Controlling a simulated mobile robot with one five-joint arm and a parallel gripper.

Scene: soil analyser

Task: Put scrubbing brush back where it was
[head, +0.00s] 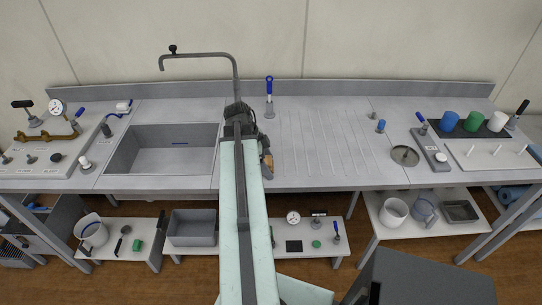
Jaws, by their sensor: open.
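My arm reaches up the middle of the head view, and my gripper (240,113) is at its dark far end, near the foot of the tap. The gripper is open, and its fingers are small and hard to make out. A small brown and grey thing (267,160) shows just right of my arm on the counter, partly hidden by the arm. It may be the scrubbing brush, but I cannot tell for sure. A blue-handled upright thing (269,90) stands at the back of the counter, right of the tap.
The sink (160,150) is left of my arm, under the grey tap (200,55). The ribbed drainboard (325,140) to the right is mostly clear. A round metal dish (404,155) and several coloured cups stand farther right. Low shelves below hold buckets and tools.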

